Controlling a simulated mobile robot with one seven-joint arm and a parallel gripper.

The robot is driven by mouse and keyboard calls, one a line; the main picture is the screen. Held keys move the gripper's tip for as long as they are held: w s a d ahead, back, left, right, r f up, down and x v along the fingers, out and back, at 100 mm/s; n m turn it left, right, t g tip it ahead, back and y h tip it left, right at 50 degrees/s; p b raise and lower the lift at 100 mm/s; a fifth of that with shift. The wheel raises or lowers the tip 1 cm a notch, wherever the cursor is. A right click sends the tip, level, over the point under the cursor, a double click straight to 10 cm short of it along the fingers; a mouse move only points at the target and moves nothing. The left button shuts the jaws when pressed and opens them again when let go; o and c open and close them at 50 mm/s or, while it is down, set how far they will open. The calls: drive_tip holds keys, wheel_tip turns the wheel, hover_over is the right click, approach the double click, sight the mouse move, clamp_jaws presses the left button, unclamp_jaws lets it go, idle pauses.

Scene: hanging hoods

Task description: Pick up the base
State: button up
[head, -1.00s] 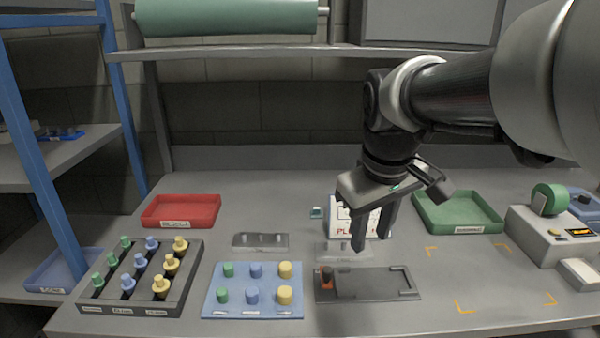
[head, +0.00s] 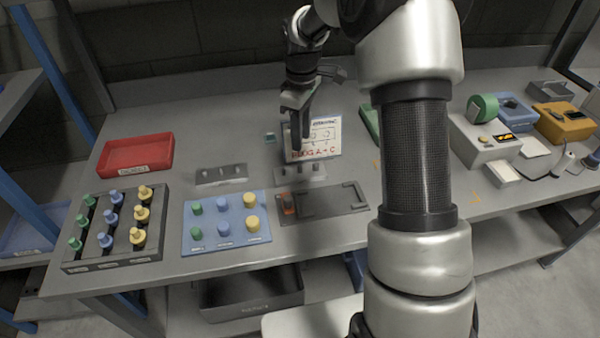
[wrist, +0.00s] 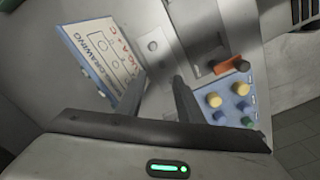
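A pale grey base (head: 300,174) with small raised round parts lies on the bench in front of the white drawing card (head: 322,136). In the wrist view a pale base surface (wrist: 153,46) shows beside the card, partly cut off by my fingers. A second, darker grey block (head: 222,175) with several short studs lies to its left. My gripper (head: 299,142) points down just behind and above the pale base, in front of the card. Its fingers look apart and nothing shows between them. I cannot tell how high the fingertips are.
A dark fixture tray (head: 330,203) with an orange clamp (head: 287,203) lies in front of the base. A blue peg board (head: 224,238), a black peg rack (head: 72,252) and a red tray (head: 112,160) are to the left. Grey equipment (head: 490,138) stands right. My arm hides part of the bench.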

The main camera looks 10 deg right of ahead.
hover_over(300, 170)
drive_tip(key=w, duration=0.1)
drive_tip(key=f, duration=0.4)
drive_tip(key=shift+w+d+f, duration=0.1)
drive_tip(key=shift+d+f, duration=0.15)
drive_tip(key=shift+d, duration=0.05)
drive_tip(key=f, duration=0.4)
drive_tip(key=shift+s+a+f, duration=0.1)
drive_tip(key=shift+s+a, duration=0.1)
drive_tip(key=shift+a, duration=0.1)
drive_tip(key=shift+f, duration=0.5)
drive_tip(key=shift+r, duration=0.1)
clamp_jaws()
